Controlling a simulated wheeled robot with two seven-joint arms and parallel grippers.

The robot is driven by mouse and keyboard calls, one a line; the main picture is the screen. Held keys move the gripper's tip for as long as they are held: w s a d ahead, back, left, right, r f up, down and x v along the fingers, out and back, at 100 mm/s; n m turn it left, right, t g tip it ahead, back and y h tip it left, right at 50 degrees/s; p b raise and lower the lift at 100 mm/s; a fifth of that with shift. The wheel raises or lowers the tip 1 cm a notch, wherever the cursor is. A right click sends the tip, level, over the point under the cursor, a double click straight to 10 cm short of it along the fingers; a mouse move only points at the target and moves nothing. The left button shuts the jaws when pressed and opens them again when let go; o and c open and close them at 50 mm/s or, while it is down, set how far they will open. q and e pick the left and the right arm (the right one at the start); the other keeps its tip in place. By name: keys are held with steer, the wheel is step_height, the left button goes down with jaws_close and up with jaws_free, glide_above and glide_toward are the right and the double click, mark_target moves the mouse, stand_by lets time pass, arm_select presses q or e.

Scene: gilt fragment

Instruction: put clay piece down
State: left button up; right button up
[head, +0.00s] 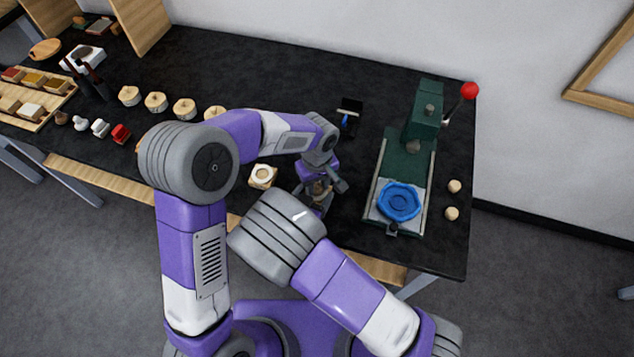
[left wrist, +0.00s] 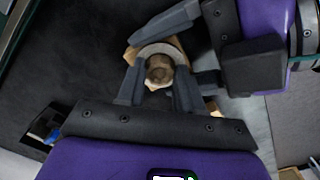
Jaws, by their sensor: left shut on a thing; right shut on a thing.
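A brown rounded piece (left wrist: 159,68), apparently the clay piece, sits between the fingers of my left gripper (left wrist: 157,88), which is shut on it. It is over or inside a pale ring on a wooden block (left wrist: 131,55); I cannot tell whether it touches the ring. My right gripper (left wrist: 168,58) comes in from the upper right of the left wrist view, with its fingers along the sides of the wooden block, shut on it. In the head view both grippers meet near the table's front, and the brown piece (head: 319,187) shows small between them.
A green press (head: 425,120) with a red-knobbed lever holds a blue round dish (head: 399,201) at the right. Two small wooden knobs (head: 453,200) lie beside it. A similar wooden block (head: 263,176) lies left of the grippers. A dark tray (head: 349,104) stands behind. Several blocks line the left.

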mark_target(317, 187)
arm_select(q)
steer(key=o, duration=0.7)
steer(key=shift+f, duration=0.1)
steer(key=shift+o, duration=0.2)
step_height(317, 187, up, 12)
arm_select(e)
steer(key=o, duration=1.1)
steer(key=v, duration=1.2)
